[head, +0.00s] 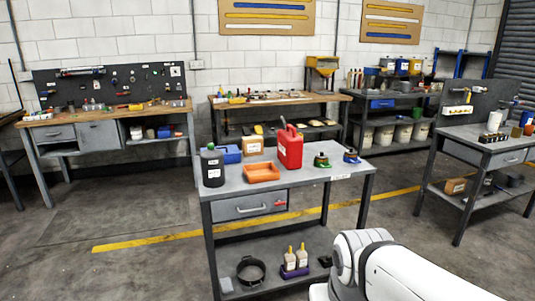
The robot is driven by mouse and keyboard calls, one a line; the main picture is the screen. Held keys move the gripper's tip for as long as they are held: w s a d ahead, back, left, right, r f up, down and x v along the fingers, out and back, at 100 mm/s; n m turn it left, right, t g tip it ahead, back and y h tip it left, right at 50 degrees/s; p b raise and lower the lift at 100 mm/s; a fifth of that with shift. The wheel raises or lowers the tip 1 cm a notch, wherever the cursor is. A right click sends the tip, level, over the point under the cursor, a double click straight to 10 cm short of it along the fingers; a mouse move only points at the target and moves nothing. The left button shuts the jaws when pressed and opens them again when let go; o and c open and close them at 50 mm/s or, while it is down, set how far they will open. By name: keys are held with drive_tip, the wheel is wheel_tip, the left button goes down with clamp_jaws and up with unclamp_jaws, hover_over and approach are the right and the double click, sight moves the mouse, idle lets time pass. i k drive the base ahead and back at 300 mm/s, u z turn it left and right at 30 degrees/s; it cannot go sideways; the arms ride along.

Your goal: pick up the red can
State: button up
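The red can (289,148) is a red jerry can with a dark red spout and a pale label. It stands upright on the grey top of the near workbench (235,189), toward the back middle. An orange tray (262,173) lies in front of it to the left, and a cardboard box (252,145) is behind it to the left. My white arm shows at the bottom right, in front of the bench and below its top. My gripper is outside the picture, so its state and its distance from the can are hidden.
The front right of the bench top is clear. Other benches line the wall and right side.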

sight(290, 145)
drive_tip(key=z, duration=0.2)
drive_tip(key=i, duration=0.85)
drive_tip(key=z, duration=3)
drive_tip(key=k, duration=1.35)
drive_tip(key=u, duration=0.75)
